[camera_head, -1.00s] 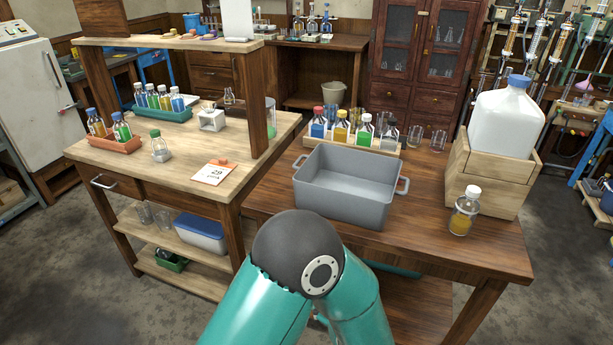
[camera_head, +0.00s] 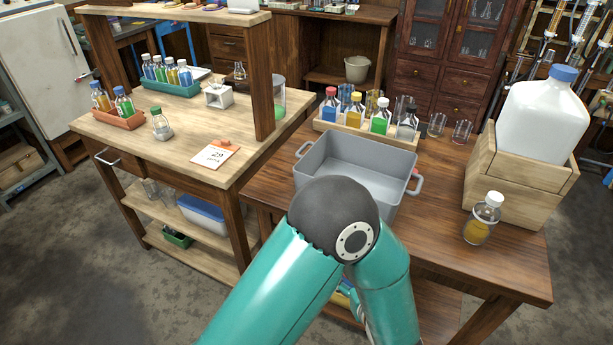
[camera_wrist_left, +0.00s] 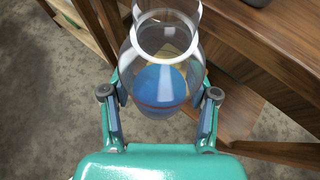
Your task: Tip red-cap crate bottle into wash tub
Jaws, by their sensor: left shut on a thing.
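The red-cap bottle (camera_head: 329,108), with blue below its cap, stands at the left end of a light wooden crate (camera_head: 367,140) on the right table. The grey wash tub (camera_head: 374,182) sits in front of that crate, partly covered by my arm. In the left wrist view my left gripper (camera_wrist_left: 160,103) is shut on a clear glass vessel (camera_wrist_left: 160,52). The vessel has a white ring near its top and blue showing inside; no cap is visible on it. The gripper is beside and below a wooden tabletop edge. My right gripper is not in view.
A white-capped amber bottle (camera_head: 481,222) and a large white jug (camera_head: 541,120) in a wooden box are at the right. The left bench holds other crates of bottles.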

